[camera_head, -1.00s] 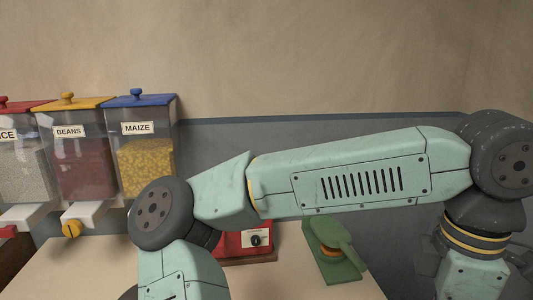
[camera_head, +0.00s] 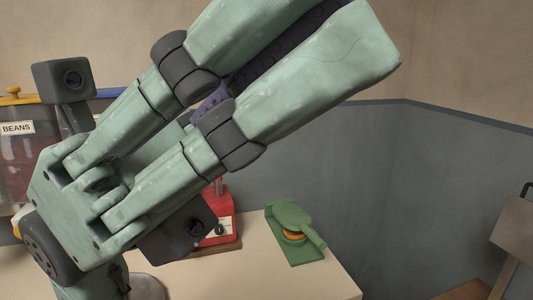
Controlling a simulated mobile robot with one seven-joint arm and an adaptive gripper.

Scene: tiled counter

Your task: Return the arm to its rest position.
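My gripper (camera_head: 322,14) fills the upper middle of the head view, close to the camera. Its two pale green fingers slant up to the right, with a dark ridged strip between them. The upper finger runs out of the top of the picture; the lower one ends near the upper right. I cannot tell whether the pads touch. Something purplish shows between the finger bases, and I cannot tell what it is. The gripper is raised in front of the counter (camera_head: 290,282) and appears clear of the things there.
A beans dispenser (camera_head: 15,160) stands at the left, partly hidden by my arm. A red device (camera_head: 222,232) sits behind the gripper. A green press (camera_head: 291,222) with something orange in it stands near the counter's right end. Right of the counter, a brown panel (camera_head: 515,235) shows.

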